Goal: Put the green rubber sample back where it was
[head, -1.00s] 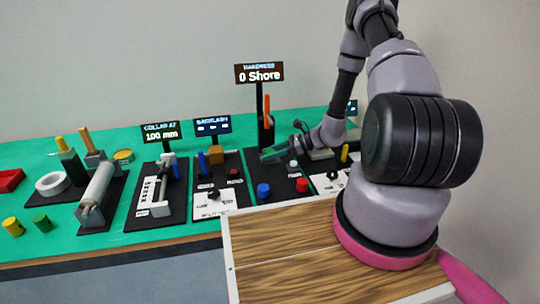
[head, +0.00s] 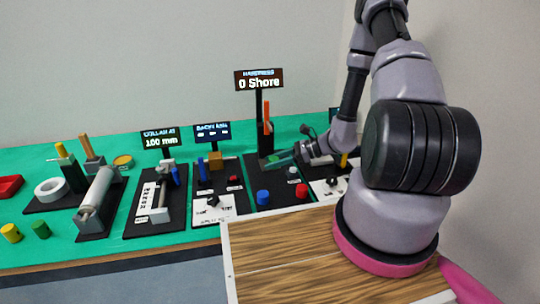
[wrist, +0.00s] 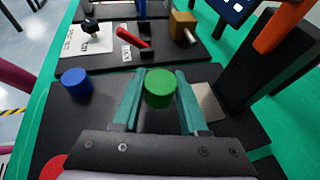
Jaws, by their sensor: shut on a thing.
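The green rubber sample (wrist: 159,88) is a short green cylinder held between the two teal fingers of my gripper (wrist: 157,84) in the wrist view. In the head view my gripper (head: 280,158) is over the black hardness station, in front of its post, and the sample is a small green spot between the fingers. The hardness station has an orange lever (head: 267,115) and a display (head: 259,79) reading 0 Shore. A pale metal plate (wrist: 207,102) on this station shows partly behind the right finger. I cannot tell the sample's exact height above the base.
A blue knob (wrist: 76,84) and a red one (wrist: 53,167) stand left of the gripper. The hardness post (wrist: 246,73) rises close on the right. Yellow (head: 11,232) and green (head: 40,229) cylinders stand at the table's far left, with bare green tabletop around them.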

